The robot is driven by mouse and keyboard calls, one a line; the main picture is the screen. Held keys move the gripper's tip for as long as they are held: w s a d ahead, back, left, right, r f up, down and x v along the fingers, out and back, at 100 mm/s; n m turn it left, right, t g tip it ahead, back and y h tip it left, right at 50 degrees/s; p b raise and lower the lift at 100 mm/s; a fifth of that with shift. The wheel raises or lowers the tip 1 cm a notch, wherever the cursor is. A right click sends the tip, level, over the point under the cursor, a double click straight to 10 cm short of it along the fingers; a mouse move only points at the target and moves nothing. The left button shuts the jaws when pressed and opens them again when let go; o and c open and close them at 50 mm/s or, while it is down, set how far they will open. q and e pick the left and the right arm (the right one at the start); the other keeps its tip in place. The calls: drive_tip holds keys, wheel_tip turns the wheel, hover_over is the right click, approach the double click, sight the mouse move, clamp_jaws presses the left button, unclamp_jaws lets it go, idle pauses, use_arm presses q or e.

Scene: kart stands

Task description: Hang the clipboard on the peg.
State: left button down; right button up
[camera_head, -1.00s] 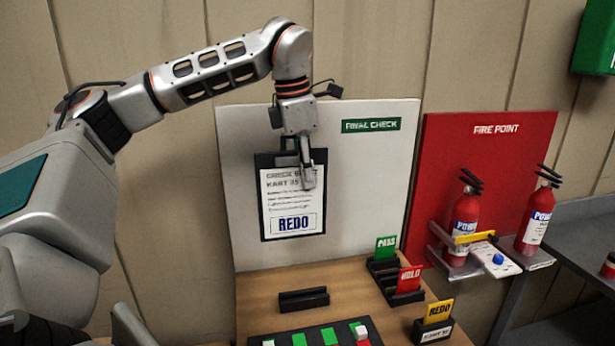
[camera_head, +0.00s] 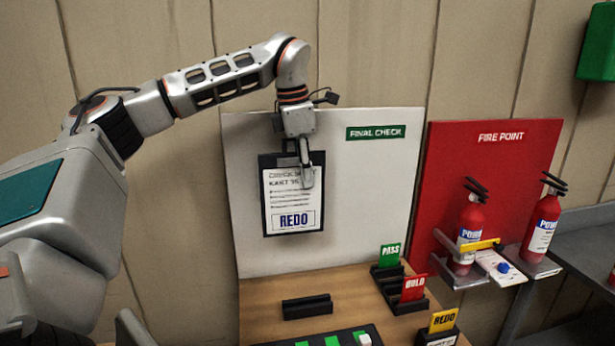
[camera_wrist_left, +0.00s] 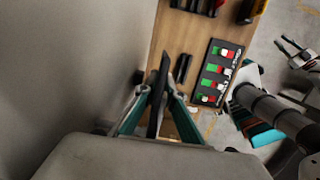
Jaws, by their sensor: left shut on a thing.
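The clipboard (camera_head: 292,200) is black with a white sheet marked REDO. It hangs upright in front of the white FINAL CHECK board (camera_head: 370,190). My left gripper (camera_head: 306,172) is shut on the clipboard near its top edge. In the left wrist view the clipboard shows edge-on as a dark strip (camera_wrist_left: 157,95) between the fingers. The peg is not visible; the gripper and clipboard may hide it. I cannot tell whether the clipboard touches the board. My right gripper is not seen in the head view.
A red FIRE POINT board (camera_head: 500,190) with extinguishers stands at right.

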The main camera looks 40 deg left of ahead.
use_arm(q)
drive_tip(key=shift+w+a+f, duration=0.1)
drive_tip(key=shift+w+a, duration=0.5)
drive_tip(key=shift+a, duration=0.25)
